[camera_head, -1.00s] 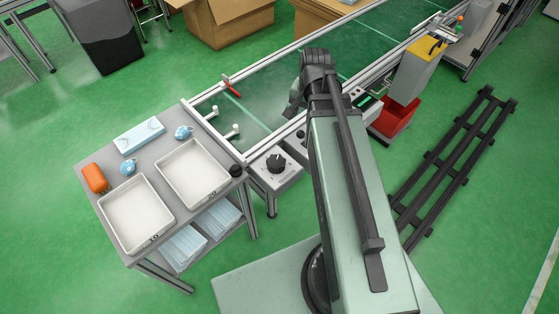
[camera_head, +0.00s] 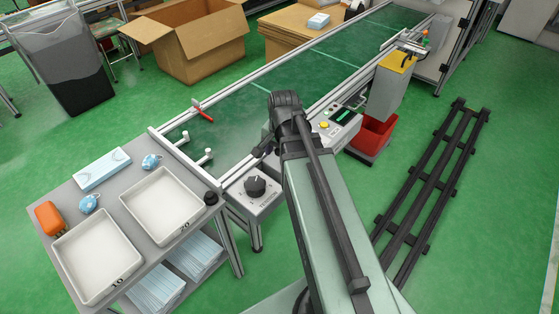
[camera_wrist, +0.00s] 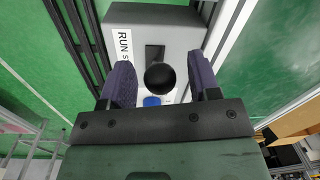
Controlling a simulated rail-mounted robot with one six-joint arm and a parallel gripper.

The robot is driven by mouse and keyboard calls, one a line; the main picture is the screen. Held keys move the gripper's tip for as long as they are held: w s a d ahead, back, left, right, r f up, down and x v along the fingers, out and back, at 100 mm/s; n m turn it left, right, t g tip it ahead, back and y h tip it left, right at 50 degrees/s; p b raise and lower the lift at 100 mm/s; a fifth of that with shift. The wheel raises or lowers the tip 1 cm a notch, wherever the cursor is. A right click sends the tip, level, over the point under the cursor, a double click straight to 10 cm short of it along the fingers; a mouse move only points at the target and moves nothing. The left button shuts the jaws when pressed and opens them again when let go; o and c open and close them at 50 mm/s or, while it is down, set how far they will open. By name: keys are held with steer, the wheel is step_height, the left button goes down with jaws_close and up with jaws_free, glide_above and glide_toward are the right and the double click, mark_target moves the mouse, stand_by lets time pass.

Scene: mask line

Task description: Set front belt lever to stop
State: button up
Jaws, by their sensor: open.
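In the wrist view a black ball knob (camera_wrist: 160,77), the lever's end, sits between the fingers of my gripper (camera_wrist: 161,74). The gripper is open, with a finger on each side and visible gaps to the knob. The lever's grey box (camera_wrist: 180,32) has a dark slot behind the knob and a white label (camera_wrist: 124,45) reading "RUN" and the start of a second word, the rest hidden. A blue round part (camera_wrist: 152,101) shows below the knob. In the head view my arm hides this lever; my gripper (camera_head: 264,149) is seen only partly beside the belt's near edge.
A box with a black dial (camera_head: 255,186) stands left of my arm. A control box (camera_head: 338,122) with a yellow button is to the right. A table (camera_head: 65,205) with trays is at left.

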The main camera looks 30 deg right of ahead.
jaws_close()
stand_by(0.3)
steer(key=shift+w+d+r+p, duration=0.15)
steer(key=shift+d+r+p, duration=0.1)
steer(key=shift+p, duration=0.05)
steer(key=shift+w+d+r+p, duration=0.15)
steer(key=shift+d+r+p, duration=0.05)
steer(key=shift+d, duration=0.2)
steer(key=shift+w+d+r+p, duration=0.15)
steer(key=shift+d+p, duration=0.05)
steer(key=shift+d, duration=0.2)
steer(key=shift+w+d+r, duration=0.1)
steer(key=shift+w+d, duration=0.15)
steer(key=shift+d, duration=0.55)
steer(key=shift+w+d+r, duration=0.1)
steer(key=shift+w+d, duration=0.1)
steer(key=shift+d, duration=0.55)
